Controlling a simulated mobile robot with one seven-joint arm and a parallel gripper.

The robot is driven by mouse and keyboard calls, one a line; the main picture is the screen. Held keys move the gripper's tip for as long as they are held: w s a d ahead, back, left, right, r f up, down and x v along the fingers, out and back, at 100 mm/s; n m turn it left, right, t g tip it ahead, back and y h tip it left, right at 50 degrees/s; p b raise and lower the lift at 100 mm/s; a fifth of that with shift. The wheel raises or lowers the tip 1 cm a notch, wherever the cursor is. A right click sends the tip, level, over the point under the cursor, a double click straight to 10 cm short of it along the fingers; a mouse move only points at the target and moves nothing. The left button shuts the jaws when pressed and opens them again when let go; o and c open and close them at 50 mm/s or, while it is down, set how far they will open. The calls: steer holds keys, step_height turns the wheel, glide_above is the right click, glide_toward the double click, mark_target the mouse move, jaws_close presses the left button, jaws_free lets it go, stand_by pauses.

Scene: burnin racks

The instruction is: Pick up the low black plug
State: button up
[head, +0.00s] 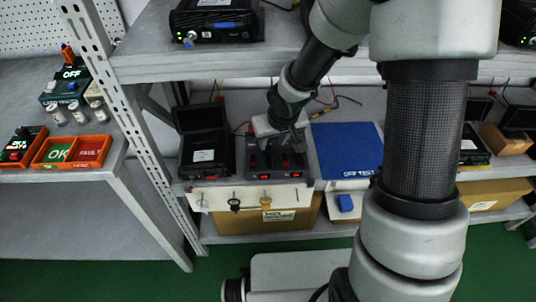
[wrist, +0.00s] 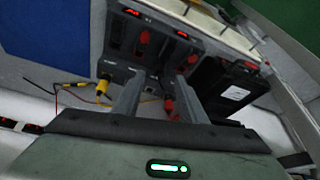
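My gripper (wrist: 160,78) reaches down over the back of a dark twin test unit (head: 277,160) on the middle shelf. In the wrist view its two fingers stand apart with no object clearly held between them. The unit (wrist: 117,30) shows red displays and red switches there. A yellow plug (wrist: 102,88) with wires is outside the left finger, and a red plug (wrist: 168,104) shows between the fingers, nearer the palm. I cannot make out a black plug in the dark area by the fingertips. In the head view my gripper hides the unit's back.
An open black case (head: 205,150) stands close left of the unit, and a blue mat (head: 346,149) lies right. A white front rail (head: 215,198) carries small hanging items, one black (head: 234,204). The upper shelf (head: 150,56) overhangs, and a perforated post (head: 115,105) stands left.

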mark_target(269, 148)
steer(key=b+x, duration=0.2)
steer(key=x, duration=0.5)
steer(key=shift+r+b, duration=0.1)
steer(key=shift+b, duration=0.2)
steer(key=shift+r, duration=0.1)
steer(key=c, duration=1)
